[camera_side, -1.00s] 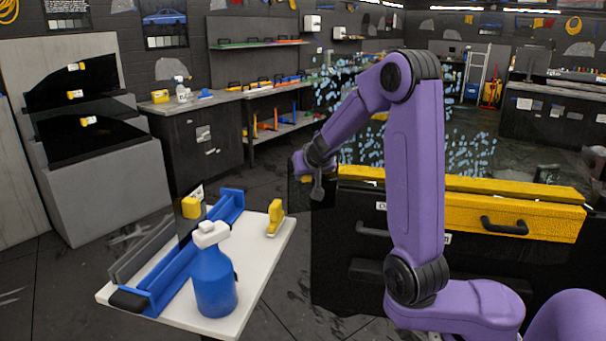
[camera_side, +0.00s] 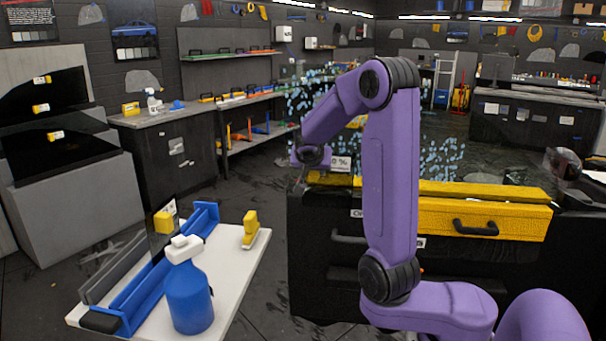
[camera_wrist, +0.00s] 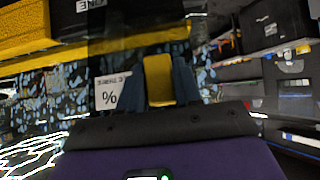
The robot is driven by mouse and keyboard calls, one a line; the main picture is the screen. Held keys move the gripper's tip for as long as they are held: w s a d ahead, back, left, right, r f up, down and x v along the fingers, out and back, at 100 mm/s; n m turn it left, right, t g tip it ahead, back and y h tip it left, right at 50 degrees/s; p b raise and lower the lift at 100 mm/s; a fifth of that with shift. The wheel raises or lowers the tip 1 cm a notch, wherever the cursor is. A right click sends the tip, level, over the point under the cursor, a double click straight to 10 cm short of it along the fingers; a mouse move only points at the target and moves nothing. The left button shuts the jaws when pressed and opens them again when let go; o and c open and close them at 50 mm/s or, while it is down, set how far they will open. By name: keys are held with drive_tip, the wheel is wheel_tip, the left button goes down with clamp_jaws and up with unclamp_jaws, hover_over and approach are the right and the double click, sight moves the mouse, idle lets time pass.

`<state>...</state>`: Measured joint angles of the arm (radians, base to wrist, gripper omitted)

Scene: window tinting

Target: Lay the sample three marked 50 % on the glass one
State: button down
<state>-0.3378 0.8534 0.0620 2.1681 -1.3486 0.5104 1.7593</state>
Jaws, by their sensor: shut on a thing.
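My gripper (camera_wrist: 160,82) is shut on the yellow grip (camera_wrist: 158,80) of a dark see-through film sample (camera_wrist: 130,50). The sample's white label (camera_wrist: 108,94), partly hidden by a finger, shows "%" and part of "THREE", upside down. In the side view the label (camera_side: 341,162) reads "0 %", and my arm hides the rest. There my gripper (camera_side: 322,162) is mostly hidden behind my wrist, above the left end of the yellow ledge. Glass covered in droplets (camera_side: 430,150) shows behind my arm. A label "ONE" (camera_wrist: 90,5) shows in the wrist view. I cannot tell whether the sample touches the glass.
A black cabinet (camera_side: 320,275) with a yellow drawer (camera_side: 520,222) stands below. A white table (camera_side: 235,270) holds a blue spray bottle (camera_side: 188,300), a blue holder (camera_side: 160,275) and a yellow tool (camera_side: 250,228). Dark sheets (camera_side: 60,145) with yellow grips stand at far left.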

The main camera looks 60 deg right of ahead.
drive_tip(key=shift+s+d+r, duration=0.1)
drive_tip(key=shift+s+d, duration=0.05)
drive_tip(key=shift+s, duration=0.05)
idle(0.3)
drive_tip(key=w+d+r, duration=0.1)
drive_tip(key=w+d, duration=0.1)
drive_tip(key=d, duration=0.4)
drive_tip(key=shift+w+d+r, duration=0.15)
drive_tip(key=shift+w+d, duration=0.25)
drive_tip(key=shift+d, duration=0.15)
idle(0.9)
drive_tip(key=shift+w+d+r, duration=0.1)
drive_tip(key=shift+w+d, duration=0.15)
drive_tip(key=shift+d, duration=0.2)
drive_tip(key=shift+w+d+r, duration=0.15)
drive_tip(key=shift+w+d, duration=0.05)
drive_tip(key=shift+d, duration=0.35)
idle(1.1)
drive_tip(key=shift+c, duration=1)
unclamp_jaws()
